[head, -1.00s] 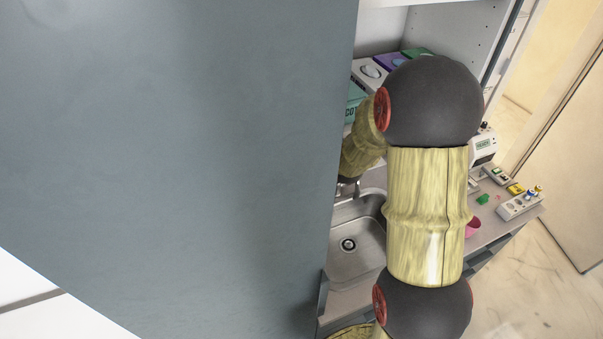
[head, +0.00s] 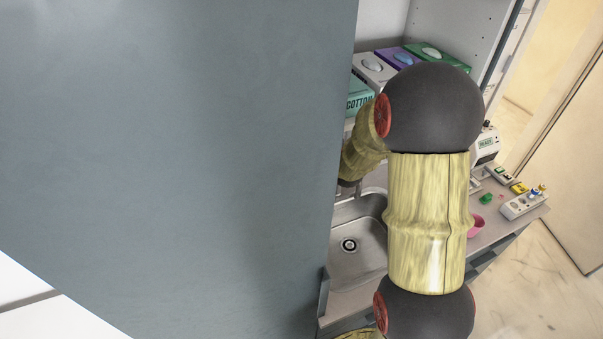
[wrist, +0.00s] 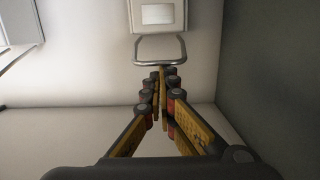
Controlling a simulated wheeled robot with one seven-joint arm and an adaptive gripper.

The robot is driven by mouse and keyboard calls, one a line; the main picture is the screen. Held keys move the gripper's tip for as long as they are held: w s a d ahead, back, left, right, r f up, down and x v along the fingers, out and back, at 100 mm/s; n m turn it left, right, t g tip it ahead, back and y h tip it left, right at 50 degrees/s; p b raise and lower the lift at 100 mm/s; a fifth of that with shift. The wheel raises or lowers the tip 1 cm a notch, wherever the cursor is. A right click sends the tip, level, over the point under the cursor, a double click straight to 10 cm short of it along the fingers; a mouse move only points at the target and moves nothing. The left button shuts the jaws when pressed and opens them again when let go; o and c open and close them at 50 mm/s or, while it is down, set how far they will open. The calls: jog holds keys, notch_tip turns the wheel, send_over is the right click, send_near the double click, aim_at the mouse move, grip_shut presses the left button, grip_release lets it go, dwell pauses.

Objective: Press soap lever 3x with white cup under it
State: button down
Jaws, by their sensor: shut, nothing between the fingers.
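In the wrist view the soap dispenser is a pale wall box (wrist: 141,22), cut off at the top edge, with a lighter window on its front. Its lever, a bent metal loop (wrist: 181,50), hangs from the lower end. My gripper (wrist: 158,74) is shut and empty, its fingertips right at the loop's lower bar; I cannot tell whether they touch it. In the head view my gripper and the dispenser are hidden behind the large grey panel and my own arm. I cannot make out a white cup in either current view.
The grey panel (head: 180,150) fills the head view's left side. A steel sink (head: 350,270) lies beside it. A pink cup (head: 477,228), a power strip (head: 522,204) and small devices stand on the counter at right. Tissue boxes (head: 440,57) and a cotton box (head: 359,101) stand behind.

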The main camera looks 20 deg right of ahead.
jog(key=shift+f+b, duration=0.35)
jog(key=shift+f, duration=0.3)
jog(key=shift+r+p, duration=0.55)
jog(key=shift+r, duration=1.45)
